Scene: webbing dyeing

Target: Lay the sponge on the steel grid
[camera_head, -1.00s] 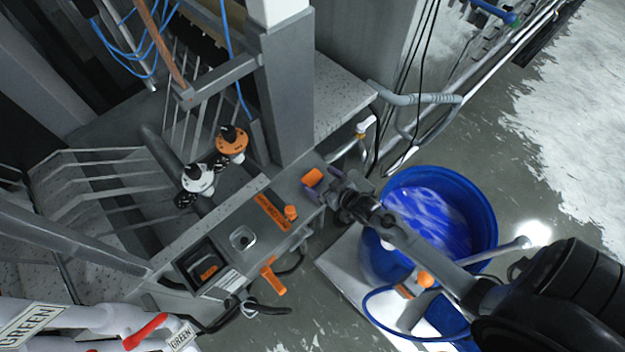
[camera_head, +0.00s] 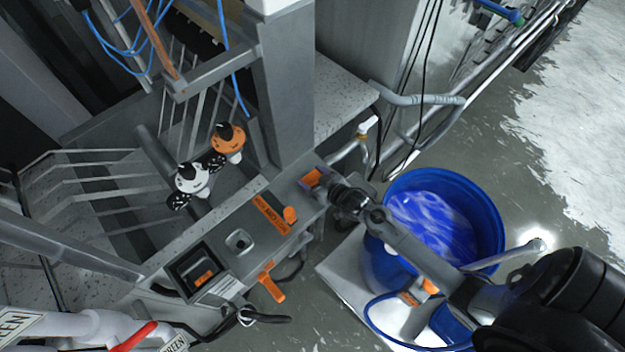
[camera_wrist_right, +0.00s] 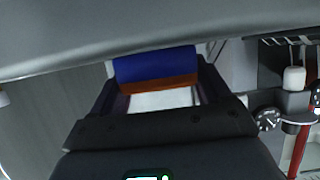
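The sponge, an orange block (camera_head: 314,177) in the head view, lies at the right end of the grey console. In the right wrist view it shows as a blue block (camera_wrist_right: 155,65) with an orange-brown band. My right gripper (camera_head: 316,182) is open, its purple-grey fingers around the sponge. In the right wrist view the fingers (camera_wrist_right: 158,98) stand at its two ends; any contact is hard to judge. Steel bars (camera_head: 100,180) form a grid-like rack at the left; I cannot tell whether this is the steel grid. My left gripper is not in view.
A blue barrel (camera_head: 490,215) with blue liquid stands right of the console. The console (camera_head: 225,225) has a recessed tray (camera_head: 193,268) and an orange lever (camera_head: 271,284). White and orange valves (camera_head: 228,142) stand behind it. White GREEN-labelled parts (camera_head: 85,328) fill the lower left.

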